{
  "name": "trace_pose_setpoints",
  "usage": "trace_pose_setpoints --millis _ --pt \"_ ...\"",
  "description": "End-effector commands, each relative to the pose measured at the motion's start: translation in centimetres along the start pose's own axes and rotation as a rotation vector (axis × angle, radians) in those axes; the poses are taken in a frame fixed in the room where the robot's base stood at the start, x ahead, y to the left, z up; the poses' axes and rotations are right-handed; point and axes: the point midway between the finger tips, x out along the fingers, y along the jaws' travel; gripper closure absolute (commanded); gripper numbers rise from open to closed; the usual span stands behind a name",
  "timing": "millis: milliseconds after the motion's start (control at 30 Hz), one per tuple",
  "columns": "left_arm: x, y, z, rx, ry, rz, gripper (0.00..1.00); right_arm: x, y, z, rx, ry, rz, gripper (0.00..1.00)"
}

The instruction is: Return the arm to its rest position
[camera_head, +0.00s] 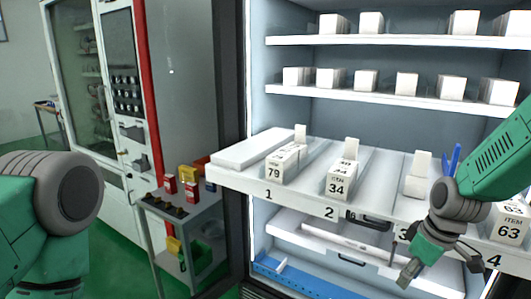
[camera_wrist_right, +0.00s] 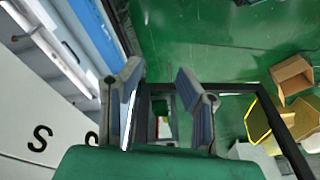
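My right arm (camera_head: 500,160) comes in from the right of the head view, in front of the lower right part of the vending cabinet. My right gripper (camera_head: 440,268) points down in front of the tray edge, near the labels 3 and 4. In the right wrist view its two fingers (camera_wrist_right: 158,78) stand apart with nothing between them. Of my left arm (camera_head: 50,205), only a green and grey part shows at the left edge of the head view. My left gripper is out of the picture.
The numbered tray (camera_head: 240,184) sticks out of the cabinet and bears white boxes, including one marked 34 (camera_head: 338,185). A small cart (camera_head: 190,210) with coloured items stands left of it. In the wrist view, green floor (camera_wrist_right: 220,40) and a cardboard box (camera_wrist_right: 290,75) show.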

Motion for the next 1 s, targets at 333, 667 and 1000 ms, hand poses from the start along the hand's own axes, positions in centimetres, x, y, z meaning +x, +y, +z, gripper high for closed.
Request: trace_pose_setpoints --millis 333,667,1000 --pt "5.9 0.1 0.3 0.000 0.000 0.000 0.74 20.4 -9.7 16.2 0.303 -0.121 0.077 0.69" --pt "9.4 0.1 0.5 0.000 0.000 0.000 0.74 26.3 -18.1 28.1 0.521 -0.138 0.104 0.69" --pt "9.4 0.1 0.5 0.000 0.000 0.000 0.74 26.2 -18.8 28.9 0.550 -0.130 0.106 0.69"
